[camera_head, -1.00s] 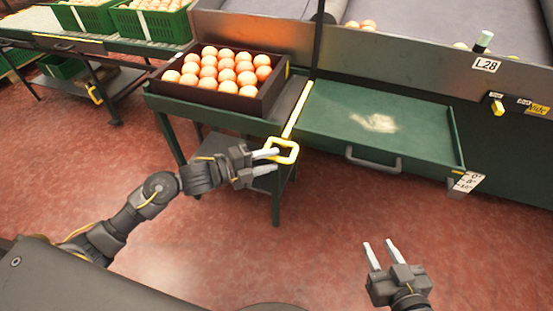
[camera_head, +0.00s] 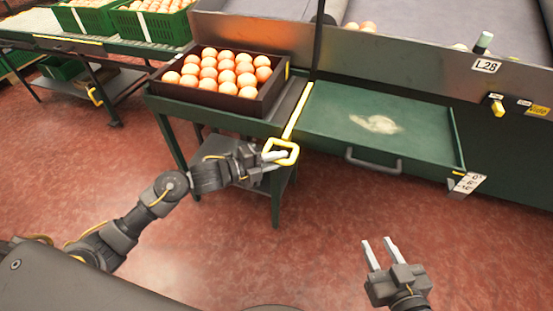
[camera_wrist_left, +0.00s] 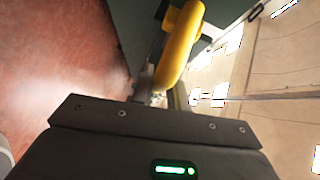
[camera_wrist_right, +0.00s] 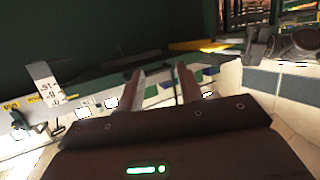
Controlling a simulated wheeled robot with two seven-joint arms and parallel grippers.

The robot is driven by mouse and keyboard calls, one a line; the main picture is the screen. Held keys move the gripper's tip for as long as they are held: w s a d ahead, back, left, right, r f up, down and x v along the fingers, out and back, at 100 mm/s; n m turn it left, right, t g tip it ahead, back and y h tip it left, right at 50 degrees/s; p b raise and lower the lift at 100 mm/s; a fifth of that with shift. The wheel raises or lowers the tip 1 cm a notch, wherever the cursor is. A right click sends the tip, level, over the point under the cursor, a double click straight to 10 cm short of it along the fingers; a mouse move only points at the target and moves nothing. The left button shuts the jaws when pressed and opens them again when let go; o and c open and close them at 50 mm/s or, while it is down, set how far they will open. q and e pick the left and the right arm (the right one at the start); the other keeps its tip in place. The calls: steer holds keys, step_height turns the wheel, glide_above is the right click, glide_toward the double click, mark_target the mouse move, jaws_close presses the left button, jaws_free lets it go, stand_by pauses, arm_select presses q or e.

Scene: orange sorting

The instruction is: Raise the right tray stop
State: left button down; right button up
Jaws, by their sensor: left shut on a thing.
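A yellow loop handle (camera_head: 295,152) stands at the front end of a yellow bar (camera_head: 298,108), between the crate stand and the green tray. I take this to be the tray stop. My left gripper (camera_head: 275,160) is shut on the loop's lower left side. In the left wrist view the yellow loop (camera_wrist_left: 180,45) rises from between the fingers, which are mostly hidden. My right gripper (camera_head: 379,252) is open and empty, low over the floor at right. Its two parted fingers show in the right wrist view (camera_wrist_right: 160,87).
A dark crate of oranges (camera_head: 262,104) sits on the green stand left of the bar. The green tray (camera_head: 340,115) is empty except for a pale patch, with a grey handle (camera_head: 373,162) in front. Green crates (camera_head: 150,22) stand at far left. The red floor is clear.

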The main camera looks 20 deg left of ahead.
arm_select(q)
steer(key=shift+r, duration=0.1)
arm_select(e)
steer(key=shift+d, duration=0.1)
